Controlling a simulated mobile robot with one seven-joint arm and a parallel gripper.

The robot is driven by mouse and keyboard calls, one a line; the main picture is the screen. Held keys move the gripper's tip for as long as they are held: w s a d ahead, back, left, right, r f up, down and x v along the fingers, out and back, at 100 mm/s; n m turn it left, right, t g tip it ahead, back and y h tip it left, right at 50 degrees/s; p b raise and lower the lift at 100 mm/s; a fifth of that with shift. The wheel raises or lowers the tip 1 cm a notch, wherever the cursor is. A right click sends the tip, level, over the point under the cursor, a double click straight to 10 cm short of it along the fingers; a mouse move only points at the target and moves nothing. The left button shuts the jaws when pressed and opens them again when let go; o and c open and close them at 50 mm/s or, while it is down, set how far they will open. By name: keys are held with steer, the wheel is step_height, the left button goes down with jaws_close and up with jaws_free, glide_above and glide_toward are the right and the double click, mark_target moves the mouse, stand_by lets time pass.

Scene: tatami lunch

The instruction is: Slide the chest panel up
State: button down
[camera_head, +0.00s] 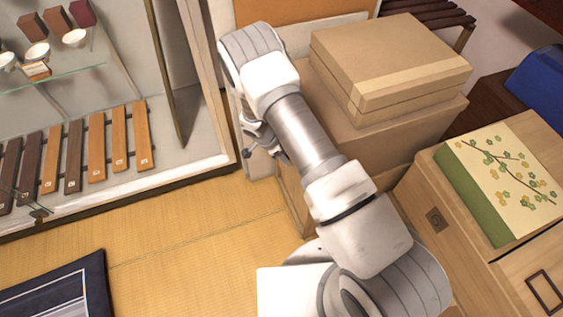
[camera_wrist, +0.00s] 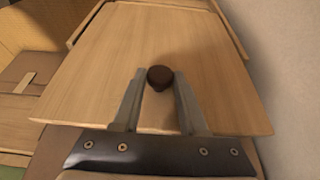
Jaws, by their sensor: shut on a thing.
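The chest panel (camera_wrist: 215,80) is a flat light-wood board that fills most of the wrist view. A dark round knob (camera_wrist: 159,76) stands out from its middle. My gripper (camera_wrist: 160,84) has one finger on each side of the knob and is shut on it. In the head view, my arm reaches toward the back and my gripper is mostly hidden behind it, beside the stacked boxes. The panel cannot be made out in the head view.
Stacked cardboard boxes (camera_head: 390,62) stand right of my arm. A glass display case (camera_head: 100,185) with wooden slats stands at left. A green flowered box (camera_head: 505,180) sits on a wooden chest (camera_head: 440,240) at right.

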step_height(320, 180, up, 14)
steer(key=p, duration=0.3)
steer(key=shift+f, duration=0.15)
steer(key=shift+c, duration=2.4)
jaws_free()
steer(key=p+v, duration=0.4)
steer(key=v, duration=1.3)
